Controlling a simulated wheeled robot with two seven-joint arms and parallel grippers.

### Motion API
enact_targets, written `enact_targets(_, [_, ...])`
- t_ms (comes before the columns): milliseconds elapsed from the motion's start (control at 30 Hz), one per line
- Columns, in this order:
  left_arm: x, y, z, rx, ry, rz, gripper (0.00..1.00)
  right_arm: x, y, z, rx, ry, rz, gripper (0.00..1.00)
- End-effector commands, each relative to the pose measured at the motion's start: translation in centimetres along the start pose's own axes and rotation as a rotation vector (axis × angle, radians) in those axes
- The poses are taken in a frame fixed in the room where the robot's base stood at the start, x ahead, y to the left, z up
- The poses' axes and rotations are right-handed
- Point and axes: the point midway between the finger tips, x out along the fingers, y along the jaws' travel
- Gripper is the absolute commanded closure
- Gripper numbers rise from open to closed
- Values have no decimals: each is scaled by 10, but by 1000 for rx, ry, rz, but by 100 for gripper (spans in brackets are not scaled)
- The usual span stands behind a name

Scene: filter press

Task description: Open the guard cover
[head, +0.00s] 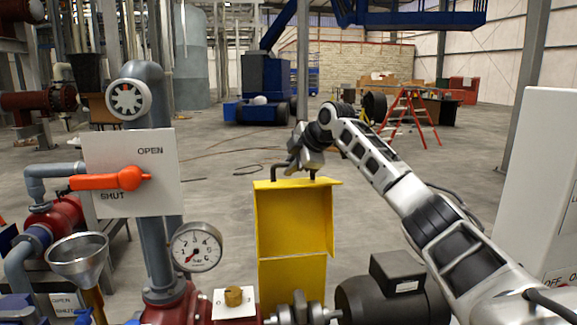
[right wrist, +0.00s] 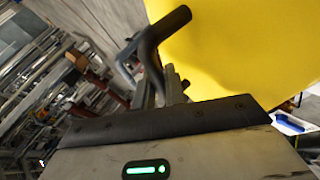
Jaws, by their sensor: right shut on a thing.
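The yellow guard cover (head: 292,222) stands upright in the middle of the head view, its hollow side facing me. A dark handle (head: 262,171) sits on its top edge. My right gripper (head: 308,166) is at the handle and shut on it. In the right wrist view the fingers (right wrist: 168,92) meet the dark bent handle (right wrist: 152,45), with the yellow cover (right wrist: 245,50) behind. A metal shaft coupling (head: 300,309) shows uncovered below the yellow panel. My left gripper is not in view.
A black motor (head: 392,297) lies right of the coupling, under my right arm. On the left are an orange lever (head: 112,180) on a white OPEN/SHUT plate, a pressure gauge (head: 196,247) and a funnel (head: 78,256). A white cabinet (head: 545,185) stands right.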

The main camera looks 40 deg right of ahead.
Motion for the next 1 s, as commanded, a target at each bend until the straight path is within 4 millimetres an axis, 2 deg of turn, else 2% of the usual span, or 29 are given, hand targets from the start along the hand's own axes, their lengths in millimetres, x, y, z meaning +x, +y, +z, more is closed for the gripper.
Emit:
enact_targets(133, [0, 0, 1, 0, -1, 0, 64, 2, -2, -1, -4, 0, -5, 100])
enact_targets(167, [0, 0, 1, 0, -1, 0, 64, 2, -2, -1, -4, -1, -5, 85])
enact_targets(233, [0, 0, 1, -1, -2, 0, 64, 2, -2, -1, -4, -1, -5, 66])
enact_targets(500, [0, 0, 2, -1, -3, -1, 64, 0, -2, 0, -1, -2, -4, 66])
enact_targets(633, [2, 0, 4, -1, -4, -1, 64, -10, -1, 1, -1, -1, -1, 66])
enact_targets(767, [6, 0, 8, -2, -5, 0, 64, -35, -1, 1, -2, -1, 3, 66])
enact_targets(1000, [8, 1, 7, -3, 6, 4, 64, -95, 0, 0, -3, 0, 5, 66])
